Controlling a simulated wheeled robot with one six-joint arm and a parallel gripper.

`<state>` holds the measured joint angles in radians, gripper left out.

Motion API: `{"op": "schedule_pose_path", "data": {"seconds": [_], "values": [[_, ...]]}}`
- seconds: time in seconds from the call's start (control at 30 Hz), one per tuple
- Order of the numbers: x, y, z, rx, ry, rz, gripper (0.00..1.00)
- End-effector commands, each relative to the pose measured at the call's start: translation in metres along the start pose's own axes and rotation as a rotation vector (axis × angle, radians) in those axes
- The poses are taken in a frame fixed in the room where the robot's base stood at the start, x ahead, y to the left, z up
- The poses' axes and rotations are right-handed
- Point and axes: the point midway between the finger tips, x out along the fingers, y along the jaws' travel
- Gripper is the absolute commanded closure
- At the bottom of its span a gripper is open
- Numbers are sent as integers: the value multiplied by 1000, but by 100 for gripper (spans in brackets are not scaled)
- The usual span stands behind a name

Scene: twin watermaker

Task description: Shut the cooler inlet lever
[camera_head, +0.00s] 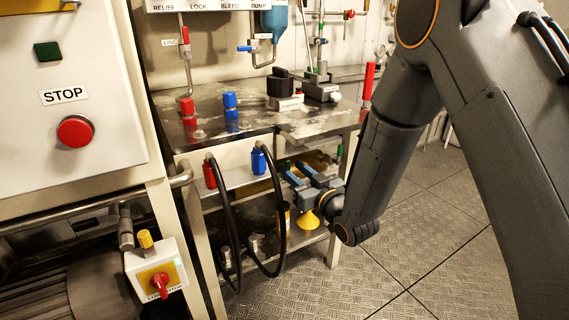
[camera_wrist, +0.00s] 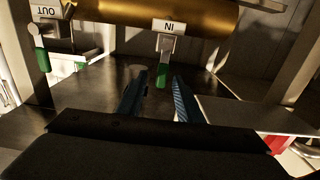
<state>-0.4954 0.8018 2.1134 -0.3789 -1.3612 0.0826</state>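In the wrist view, the cooler inlet lever (camera_wrist: 163,75) hangs below a brass cylinder (camera_wrist: 165,12) beside a tag reading IN. Its green handle points toward the bottom of the picture. My gripper (camera_wrist: 159,88) is open, with one blue finger to each side of the line of the handle. I cannot tell how deep the handle lies between the fingertips, and no contact shows. In the head view, my gripper (camera_head: 303,182) reaches in under the bench top, where the lever cannot be made out clearly.
A second green-handled lever (camera_wrist: 43,58) with an OUT tag is at the left of the wrist view. In the head view, black hoses (camera_head: 228,240) loop in front of the lower shelf, left of my gripper. The metal bench top (camera_head: 205,100) is above it. Open floor (camera_head: 420,225) lies right.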

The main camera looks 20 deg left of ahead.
Motion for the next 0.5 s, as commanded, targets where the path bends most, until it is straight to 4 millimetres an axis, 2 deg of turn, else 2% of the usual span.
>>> {"op": "schedule_pose_path", "data": {"seconds": [0.3, 0.5], "values": [[47, -3, 0, 0, 1, -4, 67], [68, -2, 0, 0, 1, -2, 67]]}}
